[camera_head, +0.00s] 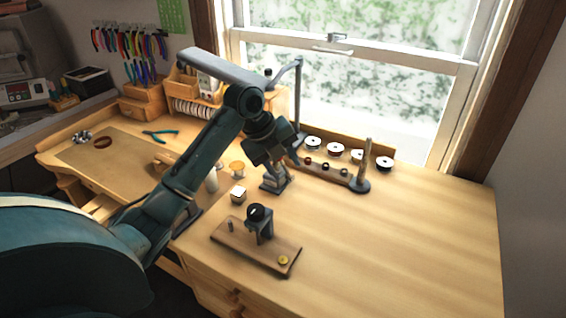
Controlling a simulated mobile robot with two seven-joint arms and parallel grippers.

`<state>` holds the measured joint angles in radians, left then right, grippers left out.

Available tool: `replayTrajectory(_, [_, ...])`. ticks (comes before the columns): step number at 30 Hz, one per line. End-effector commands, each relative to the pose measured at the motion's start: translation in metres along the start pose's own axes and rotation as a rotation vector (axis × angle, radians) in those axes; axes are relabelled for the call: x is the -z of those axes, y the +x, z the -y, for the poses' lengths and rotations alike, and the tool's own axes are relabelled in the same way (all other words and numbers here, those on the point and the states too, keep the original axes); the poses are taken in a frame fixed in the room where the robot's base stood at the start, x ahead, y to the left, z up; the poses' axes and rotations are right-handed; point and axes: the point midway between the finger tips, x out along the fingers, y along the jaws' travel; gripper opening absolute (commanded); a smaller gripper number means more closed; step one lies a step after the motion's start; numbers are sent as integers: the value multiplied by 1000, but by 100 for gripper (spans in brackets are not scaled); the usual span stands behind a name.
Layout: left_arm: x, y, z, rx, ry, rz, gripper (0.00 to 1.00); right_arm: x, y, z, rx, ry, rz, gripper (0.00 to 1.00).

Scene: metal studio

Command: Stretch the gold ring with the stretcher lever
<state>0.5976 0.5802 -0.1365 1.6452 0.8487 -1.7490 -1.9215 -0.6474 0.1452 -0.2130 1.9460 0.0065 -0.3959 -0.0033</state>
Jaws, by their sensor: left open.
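A wooden board (229,242) on the bench carries a dark upright device with a round black top (260,213); it may be the stretcher, but I cannot make out which part is its lever. A small round gold piece (283,260), seemingly the gold ring, lies at the board's front right end. My left gripper (284,165) points down behind the board, open, above a small dark metal block-like tool (275,181). I cannot tell whether the gripper touches this tool. My right gripper is out of view.
A tapered post on a round base (361,184) stands right of a wooden strip (322,172) of small dark pieces. Several white-topped spools (336,148) line the back. The bench's right side is clear.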

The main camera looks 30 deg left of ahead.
Motion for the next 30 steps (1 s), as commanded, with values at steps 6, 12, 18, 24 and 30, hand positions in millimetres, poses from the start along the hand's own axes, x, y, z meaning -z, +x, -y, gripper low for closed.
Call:
replayTrajectory(6, [0, 0, 0, 0, 0, 0, 42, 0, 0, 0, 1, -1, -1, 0])
replayTrajectory(12, [0, 0, 0, 0, 0, 0, 26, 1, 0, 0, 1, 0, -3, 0])
replayTrajectory(18, [0, 0, 0, 0, 0, 0, 10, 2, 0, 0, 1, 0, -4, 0])
replayTrajectory(24, [0, 0, 0, 0, 0, 0, 0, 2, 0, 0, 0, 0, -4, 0])
replayTrajectory(30, [0, 0, 0, 1, 0, 1, 0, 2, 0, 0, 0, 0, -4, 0])
